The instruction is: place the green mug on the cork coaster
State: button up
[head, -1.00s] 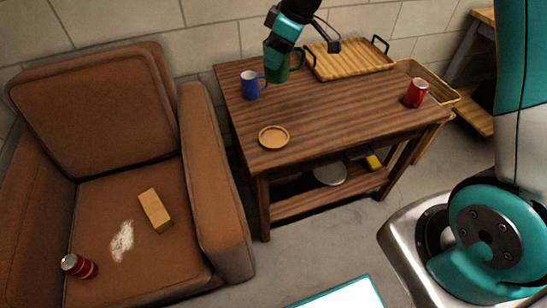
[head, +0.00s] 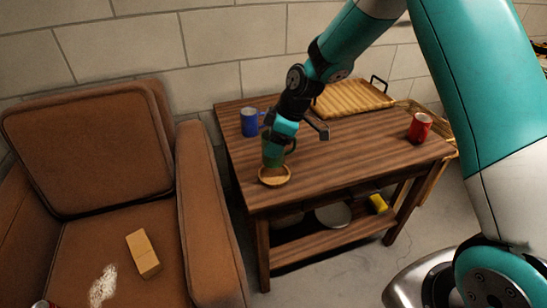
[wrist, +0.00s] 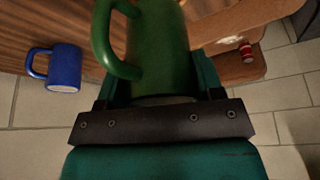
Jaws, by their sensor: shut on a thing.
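The green mug (head: 273,153) is upright in my gripper (head: 284,133), at the near left part of the wooden table. In the wrist view the mug (wrist: 160,42) fills the space between my gripper's jaws (wrist: 160,92), with its handle to the left. The round cork coaster (head: 275,180) lies on the table directly below the mug in the head view. The mug's lower part overlaps the coaster's far side there. I cannot tell whether its base touches the coaster.
A blue mug (head: 250,122) stands behind and left of the green mug. A red mug (head: 420,127) stands at the table's right. A wicker tray (head: 350,98) lies at the back. The table's middle is clear. A brown armchair (head: 205,215) stands close on the left.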

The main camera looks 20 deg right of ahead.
jog(key=shift+f, duration=2.35)
jog(key=shift+b, duration=0.3)
jog(key=shift+f, duration=0.2)
jog(key=o, duration=1.1)
jog(key=shift+c, duration=0.2)
jog(key=shift+r, duration=0.2)
jog(key=p+v, duration=0.1)
jog(key=v, duration=1)
jog(key=s+a+r+m+g, duration=0.1)
jog(key=s+a+r+m, duration=0.15)
jog(key=s+r, duration=0.35)
jog(key=s+a+r+m, duration=0.1)
jog(key=s+a+r, duration=0.3)
jog(key=s, duration=0.4)
jog(key=s+a+r+m, duration=0.2)
jog(key=s+m, duration=0.1)
jog(key=s, duration=1.2)
jog(key=shift+s+r+g, duration=0.15)
jog(key=shift+r+g, duration=0.2)
jog(key=shift+g, duration=0.05)
